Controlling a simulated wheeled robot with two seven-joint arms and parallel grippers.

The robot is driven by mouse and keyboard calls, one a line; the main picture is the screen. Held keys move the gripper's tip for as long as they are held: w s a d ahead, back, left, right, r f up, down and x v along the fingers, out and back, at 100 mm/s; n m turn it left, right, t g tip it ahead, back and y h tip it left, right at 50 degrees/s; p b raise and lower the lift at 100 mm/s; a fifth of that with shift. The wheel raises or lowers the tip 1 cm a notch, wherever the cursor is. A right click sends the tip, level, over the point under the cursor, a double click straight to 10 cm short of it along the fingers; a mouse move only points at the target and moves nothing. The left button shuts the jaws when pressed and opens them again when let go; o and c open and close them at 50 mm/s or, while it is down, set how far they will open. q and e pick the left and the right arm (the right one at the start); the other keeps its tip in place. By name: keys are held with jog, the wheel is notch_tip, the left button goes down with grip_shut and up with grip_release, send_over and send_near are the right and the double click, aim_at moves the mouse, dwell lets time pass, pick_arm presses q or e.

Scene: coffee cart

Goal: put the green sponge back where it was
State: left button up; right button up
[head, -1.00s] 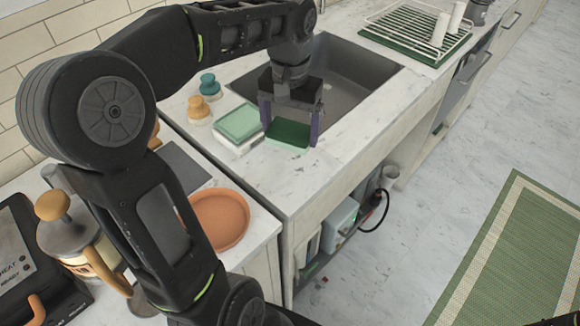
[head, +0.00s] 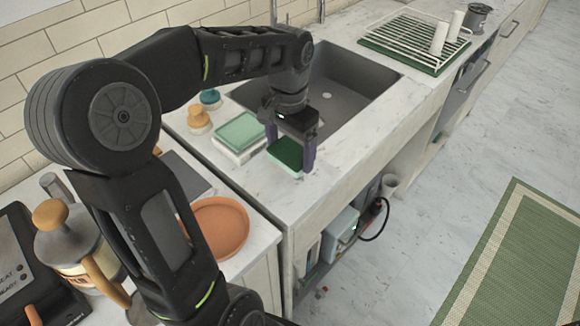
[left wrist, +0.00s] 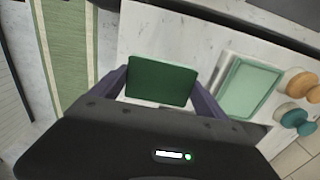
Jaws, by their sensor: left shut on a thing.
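The green sponge (head: 287,154) is a dark green block over the marble counter in front of the sink. My left gripper (head: 290,158) is shut on it, one finger at each side. In the left wrist view the sponge (left wrist: 162,81) sits between the two purple fingers. I cannot tell whether the sponge touches the counter. A light green tray (head: 240,131) on a white base lies just left of the sponge; it also shows in the left wrist view (left wrist: 248,88). My right gripper is not in view.
The grey sink (head: 345,85) is behind the gripper. Two brushes, one orange-knobbed (head: 198,115) and one teal (head: 210,98), stand left of the tray. A dish rack (head: 415,42) is at the far right. An orange plate (head: 218,226) lies on the nearer counter. Marble counter right of the sponge is clear.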

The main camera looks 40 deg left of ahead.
aim_at(290, 178)
pick_arm(q)
jog(key=shift+f, duration=0.9)
notch_tip(290, 178, down, 4)
jog(key=shift+r, duration=0.2)
jog(key=shift+f, duration=0.1)
jog(key=shift+f, duration=0.2)
jog(key=o, duration=1.3)
jog(key=shift+r, duration=0.1)
